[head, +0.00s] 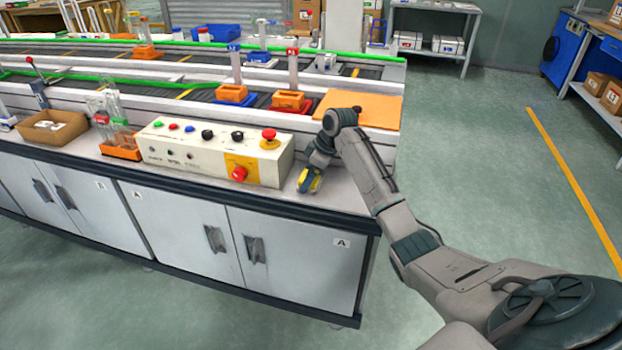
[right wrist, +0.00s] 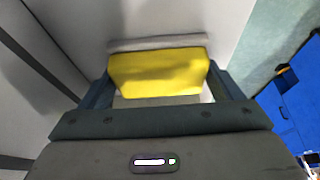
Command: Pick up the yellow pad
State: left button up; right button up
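The yellow pad (right wrist: 160,72), with a grey strip along its far edge, lies between the two fingers of my right gripper (right wrist: 160,80) in the right wrist view. The fingers meet both sides of the pad with no visible gap, so the gripper looks shut on it. In the head view my right gripper (head: 316,172) points down at the front right part of the counter, and the yellow pad (head: 309,181) shows at its fingertips. Whether the pad touches the counter is hard to tell. My left gripper is not in view.
A control box (head: 212,153) with buttons and red knobs stands just left of the pad. An orange board (head: 372,108) lies behind my right wrist. Orange holders (head: 290,100) stand on the line behind. A cardboard box (head: 52,127) sits at far left.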

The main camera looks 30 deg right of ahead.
jog(key=shift+c, duration=1.3)
jog(key=shift+w+r, duration=0.1)
jog(key=shift+r, duration=0.4)
jog(key=v, duration=0.2)
jog(key=shift+a+r, duration=0.15)
jog(key=shift+r, duration=0.15)
jog(key=s, duration=0.4)
jog(key=s+r, duration=0.1)
jog(key=s, duration=0.4)
jog(key=s+d, duration=0.1)
jog(key=s, duration=0.3)
jog(key=shift+s+r, duration=0.15)
jog(key=shift+s, duration=0.15)
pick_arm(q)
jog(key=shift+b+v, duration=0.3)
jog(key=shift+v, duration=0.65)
pick_arm(e)
jog(key=shift+s+r, duration=0.1)
jog(key=shift+s, duration=0.85)
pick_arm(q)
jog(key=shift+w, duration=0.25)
